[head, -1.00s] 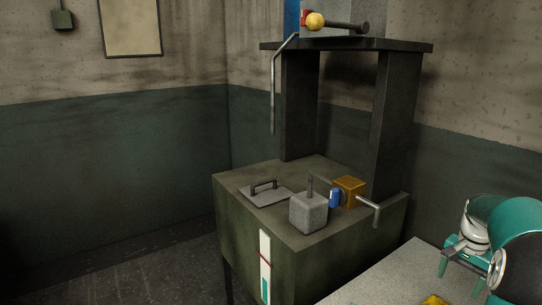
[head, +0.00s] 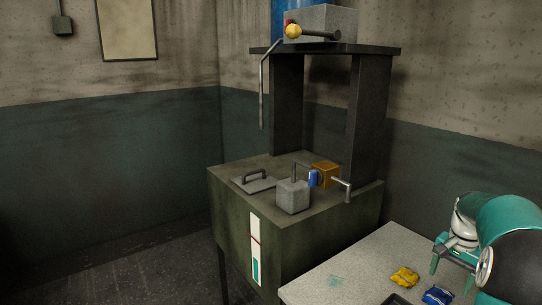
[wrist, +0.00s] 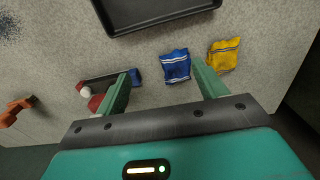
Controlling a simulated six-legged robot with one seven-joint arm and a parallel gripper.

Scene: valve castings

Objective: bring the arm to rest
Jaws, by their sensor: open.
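My gripper (wrist: 163,88) is open in the wrist view, its two green fingers spread wide with nothing held between them. In the head view my gripper (head: 454,270) hangs at the right, fingers down, over a pale speckled worktop (head: 345,260). In the wrist view a blue packet (wrist: 175,66) lies beyond the fingertips and a yellow packet (wrist: 223,54) lies by the right finger. Both packets also show at the lower right of the head view, yellow (head: 404,277) and blue (head: 438,296).
A black tray (wrist: 165,18) lies ahead on the worktop. A red-and-dark part with a white ball (wrist: 84,90) and an orange part (wrist: 14,110) are at left. A green cabinet (head: 235,215) carries a grey block (head: 293,197), a brass box (head: 326,173) and a raised shelf (head: 340,50).

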